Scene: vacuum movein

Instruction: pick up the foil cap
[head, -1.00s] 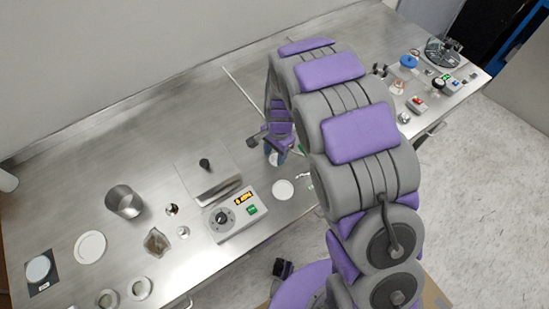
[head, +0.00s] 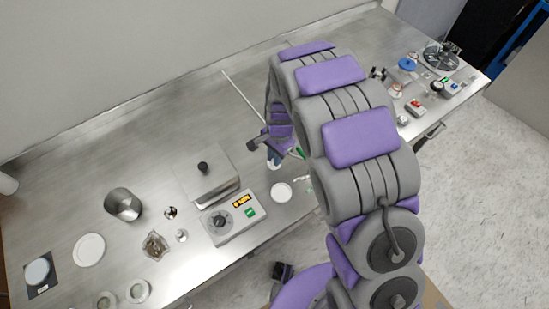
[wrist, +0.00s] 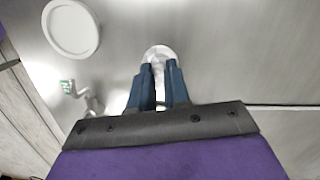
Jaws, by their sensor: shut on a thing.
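The foil cap (wrist: 157,51) is a small pale, silvery round piece, showing just beyond my fingertips in the wrist view. My gripper (wrist: 159,66) has its two blue fingers shut on it, with pale material visible between them. The fingers hide part of the cap. In the head view my gripper (head: 274,163) is over the bench behind the white disc, and the cap is too small and covered to make out clearly. I cannot tell whether the cap touches the bench.
A white disc (head: 281,193) lies in front of my gripper, also seen in the wrist view (wrist: 70,28). A small fitting with a green mark (wrist: 70,88) is nearby. A hotplate control box (head: 233,217) and metal beaker (head: 123,204) stand left. The steel bench behind is mostly clear.

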